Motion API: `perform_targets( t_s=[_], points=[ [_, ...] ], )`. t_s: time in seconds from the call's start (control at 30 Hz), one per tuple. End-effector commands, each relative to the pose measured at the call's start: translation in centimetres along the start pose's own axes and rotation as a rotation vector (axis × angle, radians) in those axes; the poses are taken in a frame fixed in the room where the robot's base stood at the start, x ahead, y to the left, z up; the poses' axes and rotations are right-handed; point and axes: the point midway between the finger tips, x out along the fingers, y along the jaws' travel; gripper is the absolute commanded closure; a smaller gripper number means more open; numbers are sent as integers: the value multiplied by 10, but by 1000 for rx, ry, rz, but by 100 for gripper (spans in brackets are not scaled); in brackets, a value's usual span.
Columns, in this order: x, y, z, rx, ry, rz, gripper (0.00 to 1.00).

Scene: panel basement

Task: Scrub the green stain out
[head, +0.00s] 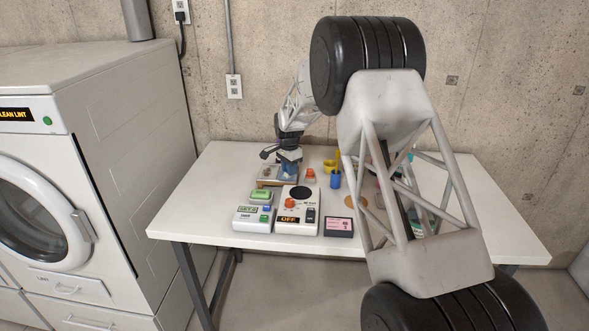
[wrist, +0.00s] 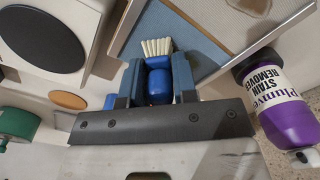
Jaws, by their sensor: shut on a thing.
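My gripper (wrist: 157,72) is shut on a blue brush (wrist: 158,88) with pale bristles, which stick out beyond the fingertips in the wrist view. In the head view my gripper (head: 288,168) is low over a shallow tray (head: 268,183) at the back of the table. The wrist view shows the tray's metal rim (wrist: 276,37), a blue lining and a pale area with a greyish-brown patch at the top edge. No clearly green stain shows. I cannot tell whether the bristles touch the surface. A purple stain remover bottle (wrist: 285,105) is at the right of the wrist view.
On the white table (head: 190,212), a white device with a black disc (head: 302,193) stands in front of the tray. A green-buttoned box (head: 253,218), a pink-screened box (head: 338,227) and a blue cup (head: 335,180) stand nearby.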

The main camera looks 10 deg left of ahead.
Motion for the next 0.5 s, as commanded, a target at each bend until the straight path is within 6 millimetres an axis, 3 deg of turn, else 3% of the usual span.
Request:
perform_targets(
  t_s=[0.33, 0.4, 0.5],
  points=[
    [0, -23, 23, -1, 0, 0, 100],
    [-4, -22, 22, 0, 0, -1, 100],
    [-30, -22, 22, 0, 1, -3, 100]
  ],
)
